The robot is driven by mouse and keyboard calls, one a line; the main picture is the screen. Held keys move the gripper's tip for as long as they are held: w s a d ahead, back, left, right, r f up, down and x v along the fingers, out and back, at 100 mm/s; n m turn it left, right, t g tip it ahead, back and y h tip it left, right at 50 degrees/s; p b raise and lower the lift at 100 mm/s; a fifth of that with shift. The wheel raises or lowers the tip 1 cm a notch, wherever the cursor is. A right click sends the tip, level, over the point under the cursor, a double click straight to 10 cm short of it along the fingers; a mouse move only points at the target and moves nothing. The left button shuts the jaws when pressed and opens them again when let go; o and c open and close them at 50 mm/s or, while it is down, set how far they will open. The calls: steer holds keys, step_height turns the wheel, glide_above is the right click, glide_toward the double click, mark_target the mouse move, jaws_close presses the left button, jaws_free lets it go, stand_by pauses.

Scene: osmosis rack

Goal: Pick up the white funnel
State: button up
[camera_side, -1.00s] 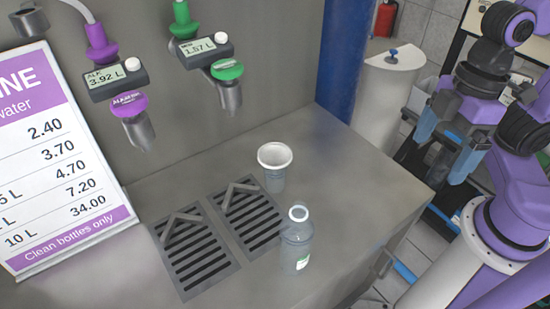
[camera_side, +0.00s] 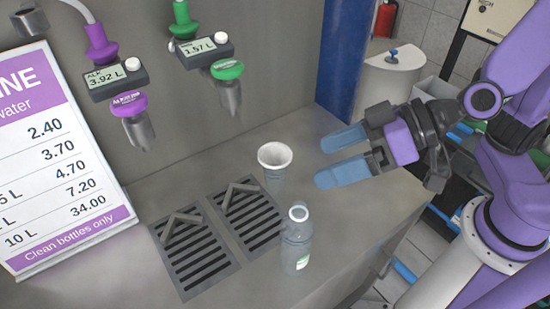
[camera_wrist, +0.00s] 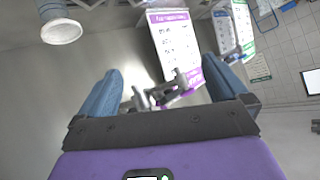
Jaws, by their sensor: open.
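The white funnel (camera_side: 274,157) stands upright, wide mouth up, on the grey metal counter behind the clear bottle in the side view. Its lower part looks translucent grey. In the wrist view the funnel (camera_wrist: 61,31) shows at the top left, outside the space between my fingers. My gripper (camera_side: 333,155) is to the right of the funnel in the side view, with its blue fingers spread and pointing left towards it. The fingers are apart from the funnel and empty. The gripper also shows in the wrist view (camera_wrist: 172,88).
A clear bottle (camera_side: 297,240) stands in front of the funnel. Two drain grates (camera_side: 194,257) lie to the left. Purple (camera_side: 128,104) and green (camera_side: 227,69) taps hang above. A price sign (camera_side: 60,160) stands at left, and a blue column (camera_side: 346,60) rises behind.

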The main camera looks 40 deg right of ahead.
steer(key=w+d+m+t+h, duration=0.3)
steer(key=w+d+t+h, duration=0.2)
steer(key=d+t, duration=0.15)
glide_toward(268, 154)
steer(key=shift+m+g+h, duration=0.3)
steer(key=shift+g+h, duration=0.05)
steer(key=shift+h, duration=0.05)
steer(key=shift+a+r+x, duration=0.1)
steer(key=shift+r+x, duration=0.1)
steer(key=shift+x, duration=1.85)
steer(key=shift+a+r+x, duration=0.15)
steer(key=shift+x, duration=1.9)
steer(key=shift+w, duration=0.1)
steer(key=c, duration=0.8)
